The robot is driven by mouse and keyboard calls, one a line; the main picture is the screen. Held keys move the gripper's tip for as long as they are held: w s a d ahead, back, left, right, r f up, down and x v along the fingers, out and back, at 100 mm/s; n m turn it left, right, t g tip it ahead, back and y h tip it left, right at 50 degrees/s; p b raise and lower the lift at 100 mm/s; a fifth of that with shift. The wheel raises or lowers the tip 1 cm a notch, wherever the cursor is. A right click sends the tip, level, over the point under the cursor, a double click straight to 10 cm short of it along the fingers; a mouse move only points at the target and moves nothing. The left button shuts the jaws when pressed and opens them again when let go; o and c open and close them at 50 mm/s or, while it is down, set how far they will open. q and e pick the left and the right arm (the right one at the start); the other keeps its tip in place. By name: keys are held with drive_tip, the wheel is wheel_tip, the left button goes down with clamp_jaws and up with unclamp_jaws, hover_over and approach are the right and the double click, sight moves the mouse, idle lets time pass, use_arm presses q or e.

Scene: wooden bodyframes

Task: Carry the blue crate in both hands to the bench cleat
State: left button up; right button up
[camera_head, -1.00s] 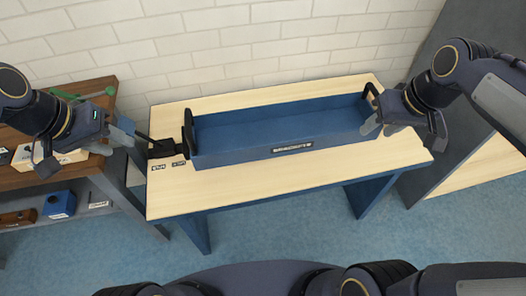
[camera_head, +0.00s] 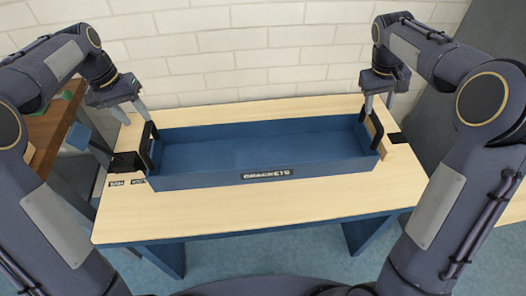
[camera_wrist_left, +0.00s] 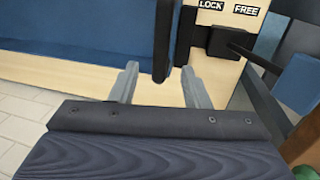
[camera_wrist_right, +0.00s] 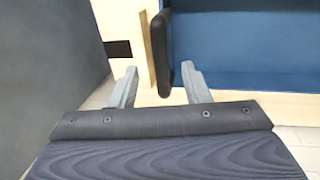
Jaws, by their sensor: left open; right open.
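The long blue crate (camera_head: 262,175), labelled BRACKETS, rests on the pale wooden bench (camera_head: 270,212). A black handle stands at each end: left handle (camera_head: 147,146) and right handle (camera_head: 377,131). My left gripper (camera_head: 133,112) points down, open, at the left handle; the left wrist view shows that handle (camera_wrist_left: 164,45) between the finger lines. My right gripper (camera_head: 379,105) is open at the right handle, which appears between its fingers in the right wrist view (camera_wrist_right: 160,55). Neither grips. A pale wooden strip (camera_wrist_right: 137,35) lies beside the right handle; I cannot tell if it is the cleat.
A black latch block (camera_wrist_left: 228,40) with a lever sits left of the crate, by LOCK and FREE labels. A brown shelf (camera_head: 48,138) stands left of the bench, a grey panel (camera_head: 432,100) right. A brick wall is behind. The bench front is clear.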

sight(145, 129)
use_arm(q)
drive_tip(key=f, duration=0.2)
drive_tip(key=d+f, duration=0.1)
drive_tip(key=f, duration=0.4)
drive_tip(key=shift+d, duration=0.15)
use_arm(e)
drive_tip(key=f, duration=0.2)
drive_tip(key=d+f, duration=0.1)
drive_tip(key=f, duration=0.4)
drive_tip(key=shift+d, duration=0.15)
use_arm(q)
clamp_jaws()
use_arm(e)
clamp_jaws()
use_arm(q)
drive_tip(key=shift+r, duration=0.15)
use_arm(e)
drive_tip(key=shift+r, duration=0.15)
